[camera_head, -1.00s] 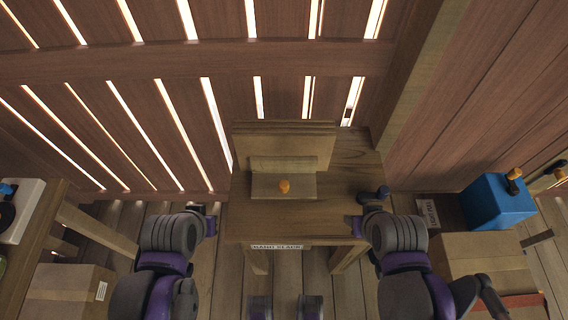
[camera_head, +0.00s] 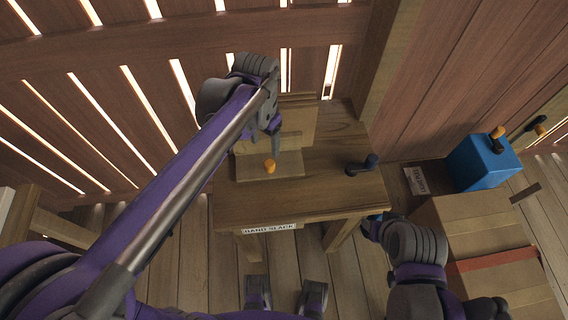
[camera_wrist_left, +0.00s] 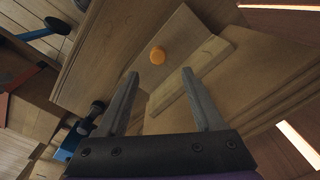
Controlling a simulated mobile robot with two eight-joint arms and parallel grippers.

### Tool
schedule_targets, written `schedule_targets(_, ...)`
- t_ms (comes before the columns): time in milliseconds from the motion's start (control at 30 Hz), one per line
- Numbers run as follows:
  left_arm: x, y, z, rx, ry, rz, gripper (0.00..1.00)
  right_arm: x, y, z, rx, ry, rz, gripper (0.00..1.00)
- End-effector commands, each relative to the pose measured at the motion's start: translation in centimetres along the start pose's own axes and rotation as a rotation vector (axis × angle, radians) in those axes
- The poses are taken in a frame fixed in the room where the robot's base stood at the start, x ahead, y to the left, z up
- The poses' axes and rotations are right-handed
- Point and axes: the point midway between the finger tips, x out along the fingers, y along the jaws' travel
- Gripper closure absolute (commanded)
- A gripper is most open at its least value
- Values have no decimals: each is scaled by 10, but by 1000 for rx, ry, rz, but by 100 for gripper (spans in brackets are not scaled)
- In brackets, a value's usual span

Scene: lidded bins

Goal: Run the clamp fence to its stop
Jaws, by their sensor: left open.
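The clamp fence is a wooden piece with a flat base (camera_head: 248,168) and an upright part, on a wooden table (camera_head: 330,190). An orange knob (camera_head: 270,166) stands on the base. In the left wrist view the knob (camera_wrist_left: 157,56) shows beyond and between my fingertips. My left gripper (camera_head: 276,135) reaches over the fence and hides part of its upright. Its two fingers (camera_wrist_left: 160,75) are apart with nothing between them. I cannot tell whether they touch the fence. My right gripper (camera_head: 374,226) is low by the table's front right corner; its fingers are unclear.
A dark clamp-like handle (camera_head: 362,165) sits on the table's right side. A label (camera_head: 269,229) is on the table's front edge. A blue box (camera_head: 482,163) and cardboard boxes (camera_head: 470,225) stand at the right. A slatted wall closes off the back.

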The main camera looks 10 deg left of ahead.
Motion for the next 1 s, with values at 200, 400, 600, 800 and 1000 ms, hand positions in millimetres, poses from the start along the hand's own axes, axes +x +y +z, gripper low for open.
schedule_targets(200, 13, 1, -6, 22, -19, 7, 31, 2, 0, 2, 0, -1, 0, 50)
schedule_targets(400, 48, 1, -6, 20, -18, 7, 31, 6, 0, 4, 0, -3, 0, 50)
schedule_targets(600, 84, 1, -5, 19, -18, 7, 31, 9, 0, 7, 0, -4, 0, 50)
schedule_targets(800, 106, 1, -5, 19, -17, 6, 31, 11, 0, 8, 0, -5, 0, 50)
schedule_targets(1000, 110, 1, -4, 19, -17, 6, 31, 11, 0, 8, 0, -5, 0, 50)
